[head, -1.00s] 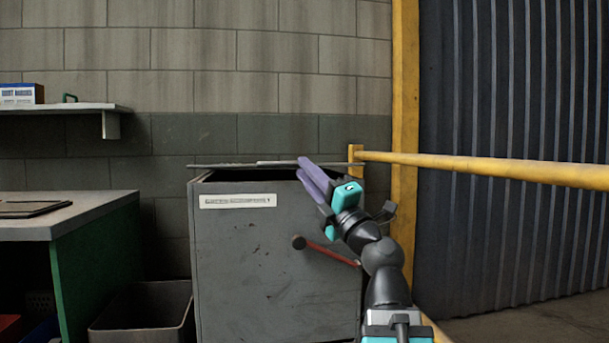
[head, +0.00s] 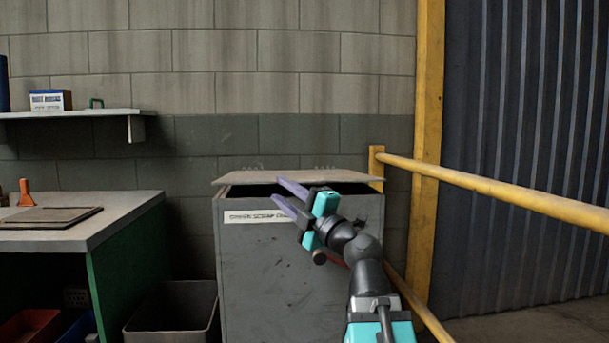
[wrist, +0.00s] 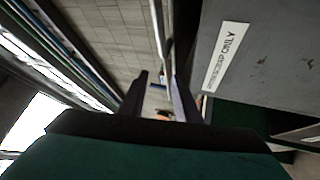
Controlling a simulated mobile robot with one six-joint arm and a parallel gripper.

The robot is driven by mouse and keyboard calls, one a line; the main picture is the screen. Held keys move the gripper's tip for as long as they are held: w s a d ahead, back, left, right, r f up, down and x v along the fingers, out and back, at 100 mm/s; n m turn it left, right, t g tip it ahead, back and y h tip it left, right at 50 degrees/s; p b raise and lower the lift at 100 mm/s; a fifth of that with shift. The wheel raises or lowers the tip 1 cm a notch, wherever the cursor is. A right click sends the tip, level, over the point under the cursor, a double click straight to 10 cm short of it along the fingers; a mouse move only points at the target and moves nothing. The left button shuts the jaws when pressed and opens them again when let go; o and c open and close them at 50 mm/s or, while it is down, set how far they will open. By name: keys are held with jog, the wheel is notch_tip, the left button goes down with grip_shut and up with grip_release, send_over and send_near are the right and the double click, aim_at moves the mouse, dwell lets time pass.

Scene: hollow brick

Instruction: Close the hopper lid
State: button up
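The grey hopper (head: 265,285) stands against the block wall, with a white label on its front. Its flat lid (head: 240,178) lies low over the top, with a dark gap still visible under its front edge. In the wrist view the hopper's labelled front (wrist: 260,65) is at right, and a thin pale edge, apparently the lid (wrist: 158,25), lines up between the fingers (wrist: 162,90).
A yellow rail (head: 490,183) and post stand right of the hopper. A bench (head: 130,208) with a flat board is at left, below a wall shelf (head: 70,114). An open bin (head: 172,315) stands left of the hopper. A dark-ended red rod is partly hidden behind my arm.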

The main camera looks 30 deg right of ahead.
jog(key=w+a+f+m+g+y+p, duration=0.1)
jog(key=w+a+f+m+g+p, duration=0.25)
jog(key=a+p, duration=0.4)
jog(key=w+a+f+m+g+y+p, duration=0.15)
jog(key=w+a+f+g+p, duration=0.3)
jog(key=p, duration=0.45)
jog(key=s+a+f+m+g+h+p, duration=0.1)
jog(key=s+a+f+m+g+p, duration=0.15)
jog(key=f+p, duration=0.55)
jog(key=s+a+f+m+g+h+p, duration=0.15)
jog(key=a+f+m+g+p, duration=0.35)
jog(key=f, duration=0.5)
jog(key=s+f+m+g+h+p, duration=0.25)
jog(key=s+f+g+p, duration=0.25)
jog(key=s+f+p, duration=0.95)
jog(key=s+d+f+m+g+h+p, duration=0.1)
jog(key=s+d+m+g+p, duration=0.1)
jog(key=s, duration=1.1)
jog(key=s+d+f+m+g+h+p, duration=0.1)
jog(key=s+d+m+g+p, duration=0.1)
jog(key=s, duration=1.1)
jog(key=m+g+p, duration=0.1)
jog(key=g+p, duration=0.1)
jog(key=p, duration=0.1)
jog(key=shift+s+d+f+h, duration=0.3)
jog(key=shift+s+h, duration=0.05)
jog(key=shift+s, duration=0.05)
